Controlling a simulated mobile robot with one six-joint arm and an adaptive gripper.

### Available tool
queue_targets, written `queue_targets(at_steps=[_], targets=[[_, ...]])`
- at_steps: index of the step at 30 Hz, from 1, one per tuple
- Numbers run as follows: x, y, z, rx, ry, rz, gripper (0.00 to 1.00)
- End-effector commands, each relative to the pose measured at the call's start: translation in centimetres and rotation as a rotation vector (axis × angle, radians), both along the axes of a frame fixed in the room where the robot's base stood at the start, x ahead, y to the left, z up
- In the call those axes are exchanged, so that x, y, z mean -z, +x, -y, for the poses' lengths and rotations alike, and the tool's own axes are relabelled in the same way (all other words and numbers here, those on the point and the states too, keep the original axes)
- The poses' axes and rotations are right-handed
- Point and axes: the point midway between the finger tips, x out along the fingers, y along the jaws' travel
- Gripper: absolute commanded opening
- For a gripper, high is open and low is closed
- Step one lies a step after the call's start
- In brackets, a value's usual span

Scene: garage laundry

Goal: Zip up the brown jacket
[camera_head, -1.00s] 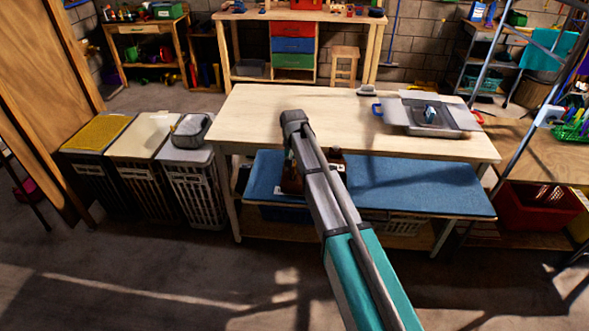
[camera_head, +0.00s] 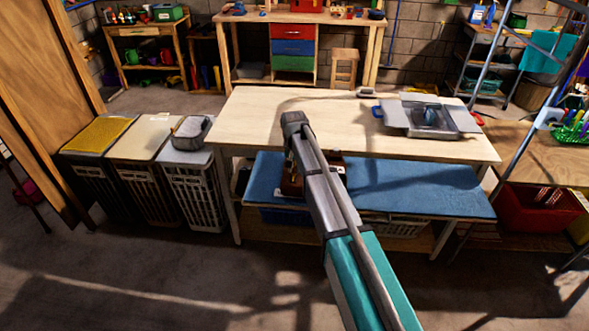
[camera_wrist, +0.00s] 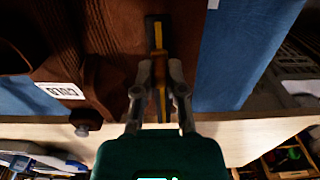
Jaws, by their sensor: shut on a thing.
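The brown jacket (camera_wrist: 105,45) lies on the blue pad of the lower shelf. In the wrist view it fills the upper left and centre, with a dark and yellow zip strip (camera_wrist: 158,32) running down its middle. In the head view my arm hides most of the jacket; a brown part (camera_head: 291,182) shows left of the arm. My gripper (camera_wrist: 160,75) is over the zip strip, its two fingers close together on a small piece at the zip, seemingly the zip pull. The fingers cover the pull's exact shape. My gripper is hidden in the head view.
The pale tabletop (camera_head: 255,110) overhangs the blue pad (camera_head: 420,188). Several laundry baskets (camera_head: 190,185) stand at left. A white label (camera_wrist: 60,91) shows beside the jacket. The right of the pad is clear.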

Motion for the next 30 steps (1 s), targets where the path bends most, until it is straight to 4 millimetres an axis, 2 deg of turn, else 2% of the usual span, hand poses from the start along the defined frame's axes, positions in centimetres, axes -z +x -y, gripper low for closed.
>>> queue_targets(at_steps=[15,18,22,30], targets=[[0.0,10.7,0.2,0.000,0.000,0.001,0.00],[0.0,12.2,0.3,0.001,0.000,0.001,0.00],[0.0,13.0,0.4,0.000,0.000,0.001,0.00],[0.0,12.9,0.4,0.000,0.000,0.001,0.00]])
